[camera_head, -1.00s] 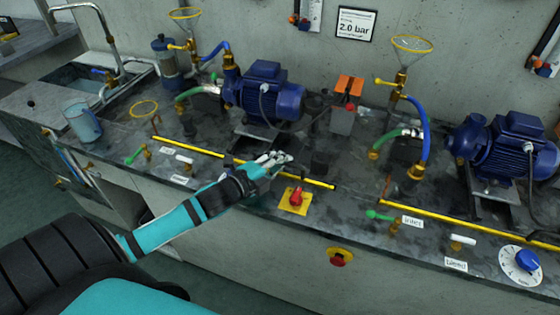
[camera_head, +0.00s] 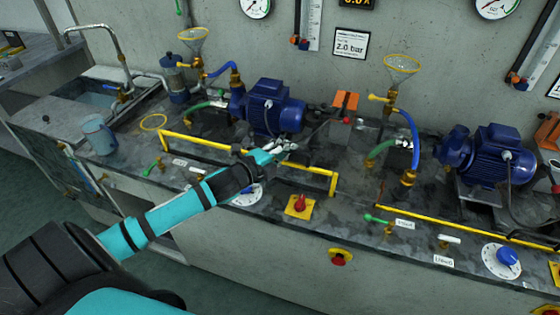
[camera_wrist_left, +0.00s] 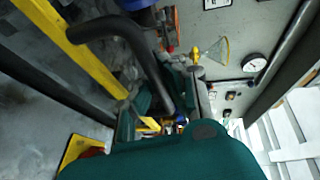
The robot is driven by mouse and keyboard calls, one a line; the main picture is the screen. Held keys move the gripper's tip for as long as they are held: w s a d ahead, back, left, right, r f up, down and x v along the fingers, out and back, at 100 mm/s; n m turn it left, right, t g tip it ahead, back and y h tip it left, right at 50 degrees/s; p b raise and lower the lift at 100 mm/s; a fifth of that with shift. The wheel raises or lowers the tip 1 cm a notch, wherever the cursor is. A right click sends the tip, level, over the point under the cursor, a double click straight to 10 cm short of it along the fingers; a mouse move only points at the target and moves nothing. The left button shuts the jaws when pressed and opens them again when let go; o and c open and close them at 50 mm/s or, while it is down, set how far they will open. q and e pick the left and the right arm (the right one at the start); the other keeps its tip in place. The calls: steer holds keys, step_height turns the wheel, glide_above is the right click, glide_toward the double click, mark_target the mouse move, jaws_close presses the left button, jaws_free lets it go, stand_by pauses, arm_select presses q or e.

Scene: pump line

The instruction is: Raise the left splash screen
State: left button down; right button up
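The left splash screen (camera_head: 185,140) is a yellow-framed panel in front of the left blue pump (camera_head: 270,106). Its yellow top bar stands above the bench, with yellow posts at both ends. My left gripper (camera_head: 280,148) is at the middle of this bar. In the left wrist view, a dark bent handle (camera_wrist_left: 140,50) comes off the yellow bar (camera_wrist_left: 78,48) and runs down between my left fingers (camera_wrist_left: 165,112). The fingers appear closed around it, though the contact is partly hidden. My right gripper is not in view.
A red knob on a yellow plate (camera_head: 299,206) sits just in front of the screen. A white dial (camera_head: 247,195) lies partly behind my arm. A second yellow bar (camera_head: 465,230) lies low before the right pump (camera_head: 490,153). A clear beaker (camera_head: 98,135) stands at left.

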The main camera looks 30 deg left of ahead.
arm_select(q)
step_height(320, 180, up, 7)
steer(key=p, duration=0.4)
steer(key=shift+r+p, duration=0.1)
steer(key=shift+p, duration=0.25)
step_height(320, 180, up, 10)
steer(key=p, duration=0.8)
steer(key=shift+r+p, duration=0.25)
steer(key=shift+p, duration=0.15)
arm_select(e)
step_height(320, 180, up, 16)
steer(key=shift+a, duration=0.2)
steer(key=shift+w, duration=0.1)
arm_select(q)
steer(key=c, duration=1.4)
jaws_free()
steer(key=shift+s+r, duration=0.15)
steer(key=shift+s, duration=0.05)
steer(key=v, duration=1.2)
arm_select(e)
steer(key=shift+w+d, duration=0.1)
